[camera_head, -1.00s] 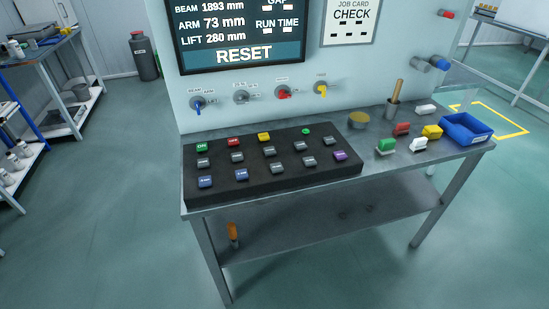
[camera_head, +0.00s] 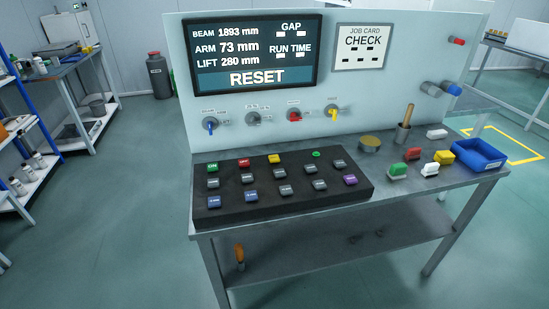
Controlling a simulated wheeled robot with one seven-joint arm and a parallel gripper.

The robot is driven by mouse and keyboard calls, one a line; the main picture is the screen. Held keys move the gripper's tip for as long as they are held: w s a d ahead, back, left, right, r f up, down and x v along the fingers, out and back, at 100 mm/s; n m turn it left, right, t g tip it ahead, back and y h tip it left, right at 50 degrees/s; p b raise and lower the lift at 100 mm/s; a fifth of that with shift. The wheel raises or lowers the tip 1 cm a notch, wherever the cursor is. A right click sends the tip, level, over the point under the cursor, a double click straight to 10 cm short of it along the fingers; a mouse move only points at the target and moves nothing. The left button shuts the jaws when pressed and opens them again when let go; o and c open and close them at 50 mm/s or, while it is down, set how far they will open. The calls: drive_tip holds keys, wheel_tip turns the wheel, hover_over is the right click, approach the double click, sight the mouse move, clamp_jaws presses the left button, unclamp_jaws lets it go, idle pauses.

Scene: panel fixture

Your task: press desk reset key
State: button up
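A black key desk (camera_head: 290,205) lies on the left part of a grey metal bench (camera_head: 420,200). It bears several small keys in rows. A green key (camera_head: 212,168), a red key (camera_head: 243,163) and a yellow key (camera_head: 274,159) are in the back row, with a green round button (camera_head: 316,153) to their right. Grey keys fill the middle; blue keys (camera_head: 214,202) are at front left and a purple key (camera_head: 350,180) at right. The key labels are too small to read. A screen (camera_head: 256,52) above reads "RESET" at its bottom. My gripper is not in view.
Coloured knobs (camera_head: 294,117) stick out of the panel behind the desk. A blue bin (camera_head: 478,155), loose coloured blocks (camera_head: 398,170), a brass disc (camera_head: 370,144) and a cup with a wooden handle (camera_head: 403,132) stand on the right. The floor before the bench is clear.

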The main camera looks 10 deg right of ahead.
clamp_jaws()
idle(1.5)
